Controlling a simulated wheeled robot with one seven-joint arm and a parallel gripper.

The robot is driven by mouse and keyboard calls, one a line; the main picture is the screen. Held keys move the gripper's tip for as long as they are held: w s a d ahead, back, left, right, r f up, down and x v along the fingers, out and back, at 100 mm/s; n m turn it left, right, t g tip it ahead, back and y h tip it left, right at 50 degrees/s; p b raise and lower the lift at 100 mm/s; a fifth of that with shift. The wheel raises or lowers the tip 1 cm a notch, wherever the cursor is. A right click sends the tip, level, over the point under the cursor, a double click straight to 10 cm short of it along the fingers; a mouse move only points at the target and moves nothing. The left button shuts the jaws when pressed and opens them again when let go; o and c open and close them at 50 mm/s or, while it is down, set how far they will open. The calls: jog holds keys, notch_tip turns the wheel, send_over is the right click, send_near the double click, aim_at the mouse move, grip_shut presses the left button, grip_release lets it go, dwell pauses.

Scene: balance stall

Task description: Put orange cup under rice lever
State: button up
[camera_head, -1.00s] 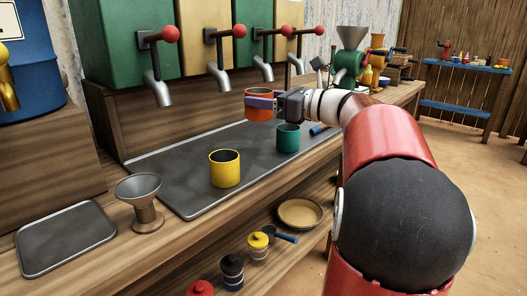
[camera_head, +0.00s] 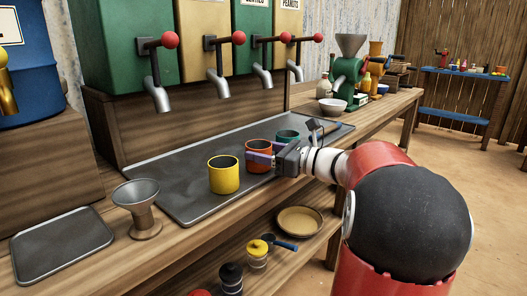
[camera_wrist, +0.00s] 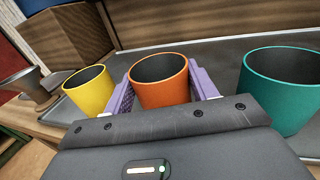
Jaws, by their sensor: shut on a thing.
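My gripper (camera_head: 260,157) is shut on the orange cup (camera_head: 259,148), which is upright at the dark metal tray (camera_head: 190,205), between a yellow cup and a teal cup. I cannot tell whether its base touches the tray. In the wrist view the orange cup (camera_wrist: 160,88) sits between my purple fingers and looks empty. Several spouts with red-knobbed levers (camera_head: 212,43) line the dispensers behind the tray. Two labels at the top right seem to read lentils and peanuts; no rice label shows, so I cannot tell which lever is rice.
The yellow cup (camera_head: 223,175) stands close left of the orange cup; the teal cup (camera_head: 287,137) stands behind right. A funnel on a stand (camera_head: 140,205) and a grey tray (camera_head: 60,245) are at left. The dark tray's left part is clear.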

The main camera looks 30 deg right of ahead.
jog(key=shift+f, duration=0.1)
jog(key=shift+f, duration=0.15)
jog(key=o, duration=1.1)
jog(key=shift+c, duration=0.2)
jog(key=shift+f+b, duration=0.1)
jog(key=shift+b, duration=0.55)
